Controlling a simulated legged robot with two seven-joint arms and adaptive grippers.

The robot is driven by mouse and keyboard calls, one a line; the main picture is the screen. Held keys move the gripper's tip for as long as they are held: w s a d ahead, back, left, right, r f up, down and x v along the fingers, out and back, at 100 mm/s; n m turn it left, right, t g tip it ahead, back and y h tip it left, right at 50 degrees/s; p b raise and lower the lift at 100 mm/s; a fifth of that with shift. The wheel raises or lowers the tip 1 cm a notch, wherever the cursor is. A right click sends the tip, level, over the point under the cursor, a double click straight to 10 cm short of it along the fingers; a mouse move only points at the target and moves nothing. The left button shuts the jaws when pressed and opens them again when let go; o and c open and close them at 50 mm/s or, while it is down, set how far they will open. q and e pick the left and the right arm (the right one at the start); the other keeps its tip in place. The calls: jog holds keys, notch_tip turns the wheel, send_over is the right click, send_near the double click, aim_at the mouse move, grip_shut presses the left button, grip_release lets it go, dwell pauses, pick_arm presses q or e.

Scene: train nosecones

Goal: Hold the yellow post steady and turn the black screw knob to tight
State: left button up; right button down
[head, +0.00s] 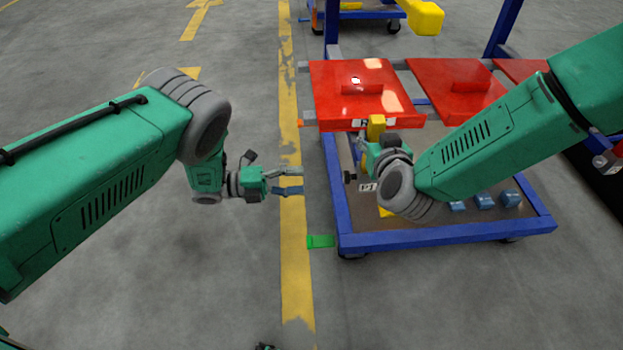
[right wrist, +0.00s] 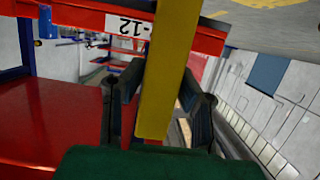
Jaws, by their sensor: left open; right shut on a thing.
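The yellow post (head: 376,127) stands upright at the front of the left red shelf, with its middle hidden by my right gripper in the head view. My right gripper (head: 367,147) is shut on the post. In the right wrist view the post (right wrist: 168,70) runs between its two dark fingers. A small black knob-like part (head: 349,177) shows just left of my right wrist; it looks like the screw knob, but how tight it is cannot be told. My left gripper (head: 301,181) is open and empty, left of the cart and apart from the knob.
The blue cart frame (head: 450,240) carries red shelf panels (head: 455,90) above a lower deck with several blue blocks (head: 510,197). A labelled red rail (right wrist: 95,18) crosses behind the post. A green floor mark (head: 320,241) lies by the cart. The floor at left is clear.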

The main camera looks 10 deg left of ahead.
dwell(0.3)
jog(key=c, duration=1.1)
grip_release()
jog(key=shift+c, duration=0.2)
